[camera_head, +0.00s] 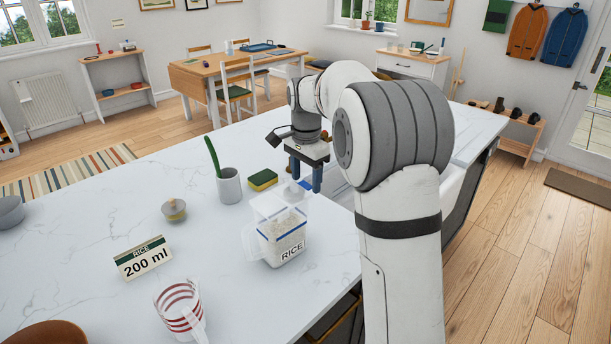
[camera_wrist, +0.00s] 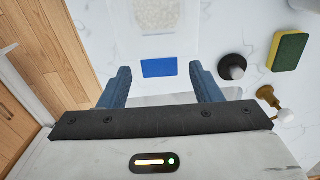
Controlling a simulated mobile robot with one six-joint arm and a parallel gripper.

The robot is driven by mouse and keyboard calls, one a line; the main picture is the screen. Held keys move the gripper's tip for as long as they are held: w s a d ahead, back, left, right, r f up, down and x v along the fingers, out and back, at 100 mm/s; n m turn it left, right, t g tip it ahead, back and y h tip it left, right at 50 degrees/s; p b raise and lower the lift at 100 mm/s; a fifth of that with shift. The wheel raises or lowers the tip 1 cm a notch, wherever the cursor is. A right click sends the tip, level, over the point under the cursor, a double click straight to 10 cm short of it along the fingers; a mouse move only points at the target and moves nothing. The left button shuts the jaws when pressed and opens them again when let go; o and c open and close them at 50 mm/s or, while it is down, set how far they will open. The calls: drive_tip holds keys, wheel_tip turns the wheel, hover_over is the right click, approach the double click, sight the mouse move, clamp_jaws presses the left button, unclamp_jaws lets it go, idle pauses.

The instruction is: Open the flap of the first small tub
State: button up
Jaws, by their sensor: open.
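A clear small tub (camera_head: 284,238) of rice stands on the white counter, with a RICE label and a blue line around it. Its see-through upper part and lid show rice below. In the wrist view the rice (camera_wrist: 158,14) shows at the top, with a blue flap-like patch (camera_wrist: 159,68) nearer me. The patch also shows in the head view (camera_head: 305,185). My gripper (camera_head: 306,182) is open, pointing down at the tub's far side. In the wrist view its blue fingers (camera_wrist: 160,72) stand either side of the patch, apart from it. Whether the flap is raised is unclear.
A sponge (camera_head: 263,180) and a grey cup (camera_head: 229,187) stand behind the tub. A RICE 200 ml card (camera_head: 143,258), a striped measuring cup (camera_head: 180,308) and a small lidded pot (camera_head: 174,210) are to its left. A dark round knob (camera_wrist: 232,67) is close right of my fingers.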

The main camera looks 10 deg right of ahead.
drive_tip(key=shift+c, duration=0.5)
clamp_jaws()
drive_tip(key=shift+d, duration=0.1)
